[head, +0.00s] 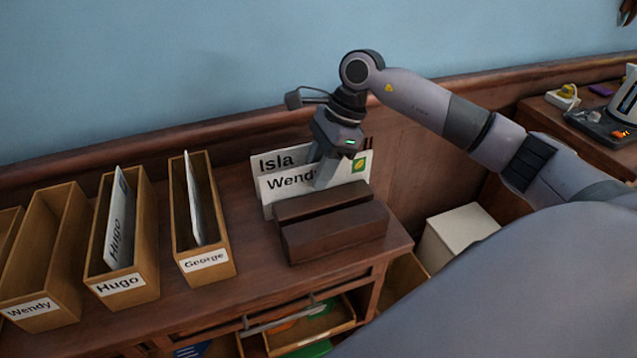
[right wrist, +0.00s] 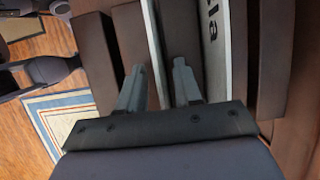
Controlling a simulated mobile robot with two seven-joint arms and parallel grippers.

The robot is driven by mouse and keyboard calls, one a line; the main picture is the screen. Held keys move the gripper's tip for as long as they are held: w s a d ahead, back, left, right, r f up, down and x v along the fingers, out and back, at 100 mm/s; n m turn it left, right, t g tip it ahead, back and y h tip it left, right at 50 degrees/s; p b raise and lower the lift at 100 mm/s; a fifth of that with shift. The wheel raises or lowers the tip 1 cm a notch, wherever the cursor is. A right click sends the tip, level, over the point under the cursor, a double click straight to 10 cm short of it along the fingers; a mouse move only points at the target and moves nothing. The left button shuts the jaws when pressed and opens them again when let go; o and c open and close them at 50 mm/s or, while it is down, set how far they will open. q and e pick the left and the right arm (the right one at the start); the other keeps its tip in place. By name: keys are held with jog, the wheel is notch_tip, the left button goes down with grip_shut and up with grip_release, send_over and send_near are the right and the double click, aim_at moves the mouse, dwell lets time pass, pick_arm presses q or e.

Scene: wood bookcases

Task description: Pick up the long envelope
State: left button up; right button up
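Two white envelopes stand upright in a dark wooden slotted holder (head: 335,232) on the cabinet top. The front one, marked "Wendy" (head: 280,184), has a green stamp. The one marked "Isla" (head: 268,161) stands behind it and is partly hidden. I cannot tell for sure which is the long envelope. My right gripper (head: 325,178) points down at the Wendy envelope. In the right wrist view its fingers (right wrist: 160,80) are apart, with the Wendy envelope's thin edge (right wrist: 153,40) between them. The Isla envelope (right wrist: 213,50) is outside the fingers. My left gripper is not in view.
Wooden boxes labelled Wendy (head: 40,262), Hugo (head: 122,286) and George (head: 205,262) stand at the left. The Hugo and George boxes hold envelopes. An open drawer (head: 310,330) is below the top. A white box (head: 458,235) is at the right. A wall is behind.

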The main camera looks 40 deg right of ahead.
grip_shut()
jog(key=shift+r, duration=0.15)
notch_tip(320, 180, up, 20)
dwell(0.6)
